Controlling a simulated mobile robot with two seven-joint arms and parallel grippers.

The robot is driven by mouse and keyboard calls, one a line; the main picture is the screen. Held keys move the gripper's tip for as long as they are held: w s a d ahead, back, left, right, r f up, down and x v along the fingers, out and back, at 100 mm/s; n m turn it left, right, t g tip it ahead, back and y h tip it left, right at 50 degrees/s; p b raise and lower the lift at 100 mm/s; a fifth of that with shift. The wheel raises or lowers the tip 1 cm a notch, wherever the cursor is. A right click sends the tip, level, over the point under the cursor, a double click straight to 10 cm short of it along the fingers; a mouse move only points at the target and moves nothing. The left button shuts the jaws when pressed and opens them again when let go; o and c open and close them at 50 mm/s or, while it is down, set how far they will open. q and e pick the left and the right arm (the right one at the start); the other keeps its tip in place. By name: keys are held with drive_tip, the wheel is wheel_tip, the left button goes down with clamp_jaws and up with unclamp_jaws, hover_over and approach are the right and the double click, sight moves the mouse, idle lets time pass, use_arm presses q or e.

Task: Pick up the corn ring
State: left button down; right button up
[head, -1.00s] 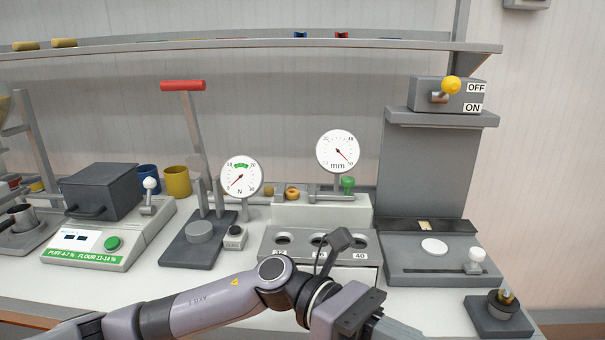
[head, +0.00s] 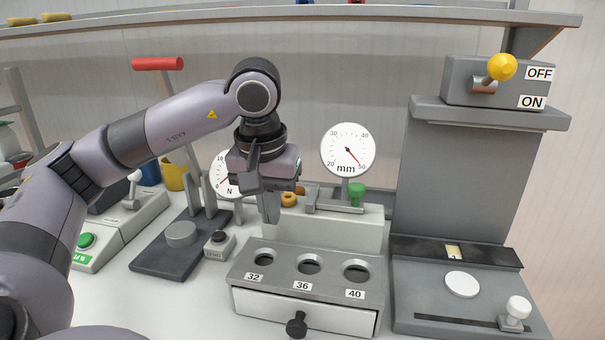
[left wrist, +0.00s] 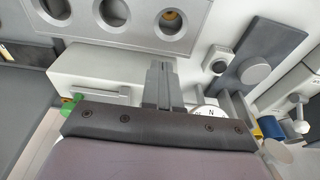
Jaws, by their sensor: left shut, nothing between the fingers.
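A small golden-yellow ring (head: 289,199), which looks like the corn ring, lies on the ledge behind the gauge block, at the foot of the dials. My left gripper (head: 271,217) hangs pointing down just left of it and nearer the camera. Its fingers are shut and empty, above the back edge of the plate with the holes. In the left wrist view the closed fingers (left wrist: 161,66) point at the grey plate; the ring on the ledge cannot be made out there. My right gripper is not in view.
The grey plate (head: 290,288) has holes marked 32, 36 and 40 above a drawer (head: 260,306). In the left wrist view an orange thing (left wrist: 170,17) shows inside one hole. A dial marked mm (head: 347,148) stands behind. A press with a yellow-knobbed switch (head: 501,67) is at right.

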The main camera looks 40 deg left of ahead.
sight(286, 199)
use_arm(q)
drive_tip(key=shift+w+a+r, duration=0.15)
drive_tip(key=shift+w+a, duration=0.2)
drive_tip(key=shift+w, duration=0.15)
drive_tip(key=w+a, duration=0.1)
drive_tip(key=w, duration=0.2)
drive_tip(key=w+a+p, duration=0.1)
drive_tip(key=w+a, duration=0.1)
drive_tip(key=w, duration=0.1)
drive_tip(key=w+a+p, duration=0.1)
drive_tip(key=w+a, duration=0.1)
drive_tip(key=w, duration=0.1)
drive_tip(key=shift+f+p, duration=0.4)
drive_tip(key=shift+f, duration=0.5)
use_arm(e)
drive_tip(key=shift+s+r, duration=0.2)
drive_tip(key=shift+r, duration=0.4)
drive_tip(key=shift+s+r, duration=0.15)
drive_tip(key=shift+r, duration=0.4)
use_arm(q)
drive_tip(key=shift+f, duration=0.1)
drive_tip(key=shift+s+d, duration=0.1)
drive_tip(key=shift+s, duration=0.05)
